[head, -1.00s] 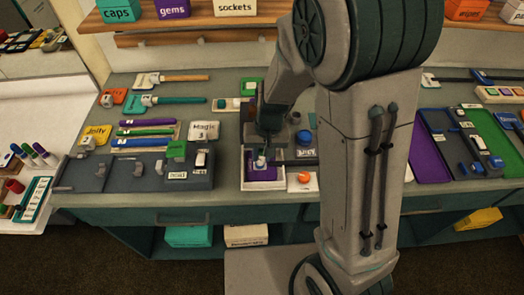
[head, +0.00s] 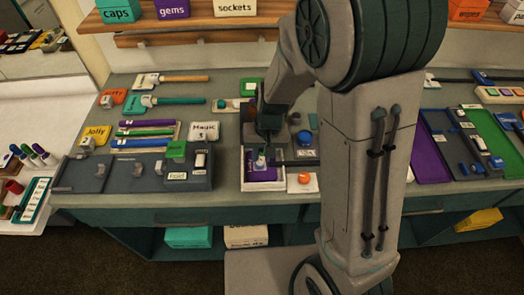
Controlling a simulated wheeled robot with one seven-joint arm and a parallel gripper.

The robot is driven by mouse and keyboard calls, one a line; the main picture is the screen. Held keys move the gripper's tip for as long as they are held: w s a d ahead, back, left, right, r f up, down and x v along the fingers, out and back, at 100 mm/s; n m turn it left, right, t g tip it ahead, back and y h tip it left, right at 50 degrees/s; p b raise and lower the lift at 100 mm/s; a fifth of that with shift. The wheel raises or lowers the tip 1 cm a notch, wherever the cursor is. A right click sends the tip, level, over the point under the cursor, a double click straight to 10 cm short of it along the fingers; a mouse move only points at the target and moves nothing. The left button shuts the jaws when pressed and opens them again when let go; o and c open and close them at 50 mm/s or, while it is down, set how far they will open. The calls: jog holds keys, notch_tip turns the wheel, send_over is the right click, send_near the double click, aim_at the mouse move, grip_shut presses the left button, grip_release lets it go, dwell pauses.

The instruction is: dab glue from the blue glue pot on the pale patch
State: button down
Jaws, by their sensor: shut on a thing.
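My gripper (head: 264,143) points down over the purple and white tray (head: 264,186) in the middle of the workbench. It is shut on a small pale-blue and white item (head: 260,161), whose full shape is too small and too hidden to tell. A round blue pot (head: 304,137) stands just right of my gripper, behind a small white label (head: 306,153) that I cannot read clearly. The pale patch cannot be made out for certain; the area under my gripper is partly hidden by it.
A white block with an orange disc (head: 303,177) sits right of the tray. A grey panel (head: 135,173) lies left. Purple and green trays (head: 433,150) lie right, beyond my arm.

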dwell(0.3)
jog(key=shift+w, duration=0.45)
jog(key=shift+s, duration=0.25)
jog(key=shift+s, duration=0.25)
jog(key=shift+w, duration=0.15)
jog(key=shift+w, duration=0.35)
jog(key=shift+s, duration=0.1)
jog(key=shift+s+b, duration=0.3)
jog(key=shift+s, duration=0.15)
jog(key=shift+w, duration=0.3)
